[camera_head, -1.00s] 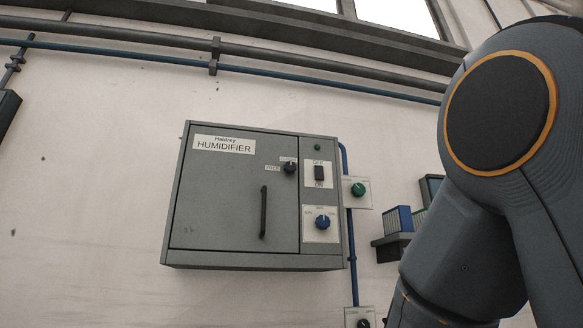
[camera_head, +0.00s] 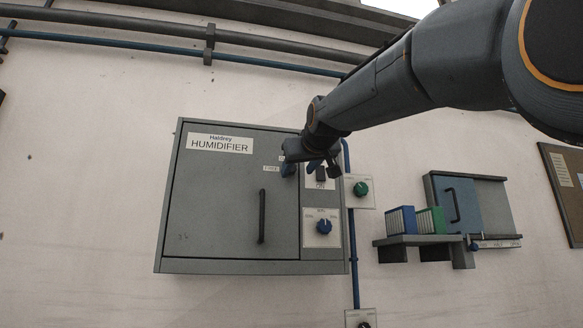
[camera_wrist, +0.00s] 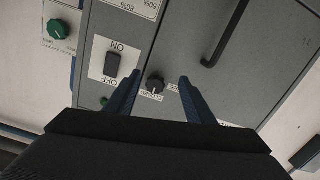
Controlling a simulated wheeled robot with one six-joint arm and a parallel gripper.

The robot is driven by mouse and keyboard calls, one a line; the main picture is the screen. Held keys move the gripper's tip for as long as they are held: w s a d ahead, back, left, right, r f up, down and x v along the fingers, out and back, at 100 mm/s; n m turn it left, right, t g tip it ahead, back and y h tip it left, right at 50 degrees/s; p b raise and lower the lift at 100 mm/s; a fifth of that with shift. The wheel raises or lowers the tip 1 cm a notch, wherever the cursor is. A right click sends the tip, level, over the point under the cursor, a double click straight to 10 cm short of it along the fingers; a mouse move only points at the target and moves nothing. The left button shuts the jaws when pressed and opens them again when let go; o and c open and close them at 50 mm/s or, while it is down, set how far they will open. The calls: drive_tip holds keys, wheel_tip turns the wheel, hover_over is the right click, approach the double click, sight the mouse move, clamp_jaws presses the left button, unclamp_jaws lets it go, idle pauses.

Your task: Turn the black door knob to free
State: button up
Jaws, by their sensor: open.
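The black door knob (camera_wrist: 155,84) is on the door of the grey humidifier cabinet (camera_head: 225,265). In the wrist view it lies between and a little beyond the two blue fingers of my gripper (camera_wrist: 157,90), which are open and apart from it. A label reading CLOSED sits beside the knob. In the head view my gripper (camera_head: 301,168) is in front of the cabinet's upper right, and it hides the knob there. The FREE label (camera_head: 271,169) shows just left of the gripper. The knob's exact pointing is too small to tell.
The black rocker switch (camera_wrist: 112,64) is close to the left finger in the wrist view. A blue knob (camera_head: 324,226) and a green knob (camera_head: 361,188) are nearby. The door handle (camera_head: 262,216) stands out from the door. A shelf with binders (camera_head: 401,220) is at the right.

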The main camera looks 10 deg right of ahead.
sight(294, 170)
drive_tip(key=w+r+p, duration=0.3)
drive_tip(key=w, duration=0.3)
drive_tip(key=shift+w+a+r+t, duration=0.2)
drive_tip(key=shift+w+t, duration=0.1)
drive_tip(key=shift+w, duration=0.1)
drive_tip(key=c, duration=1.1)
